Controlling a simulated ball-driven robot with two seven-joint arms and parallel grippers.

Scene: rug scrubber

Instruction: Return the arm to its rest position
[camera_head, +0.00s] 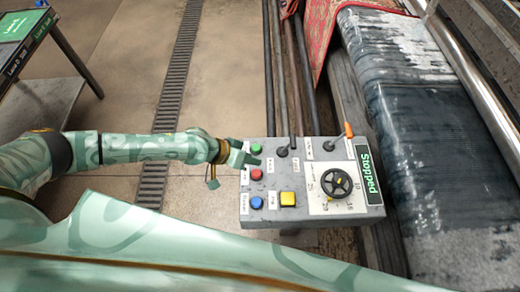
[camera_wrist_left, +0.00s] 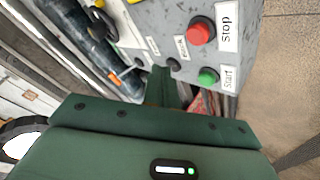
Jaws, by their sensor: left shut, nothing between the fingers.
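My left arm reaches in from the left in the head view. Its gripper (camera_head: 248,160) is shut and empty at the left edge of the grey control panel (camera_head: 246,222), close beside the green button (camera_head: 256,148) and above the red button (camera_head: 256,174). I cannot tell if it touches the panel. In the left wrist view, the shut fingers (camera_wrist_left: 165,88) point towards the panel, beside the green Start button (camera_wrist_left: 208,76); the red Stop button (camera_wrist_left: 201,31) is farther off. My right gripper is not in view.
The panel also has a blue button (camera_head: 256,202), a yellow button (camera_head: 288,198), a black handwheel (camera_head: 336,183) and a display reading "Stopped" (camera_head: 369,174). A wet rug (camera_head: 400,120) lies on the machine at right. A table (camera_head: 25,40) stands far left; floor between is clear.

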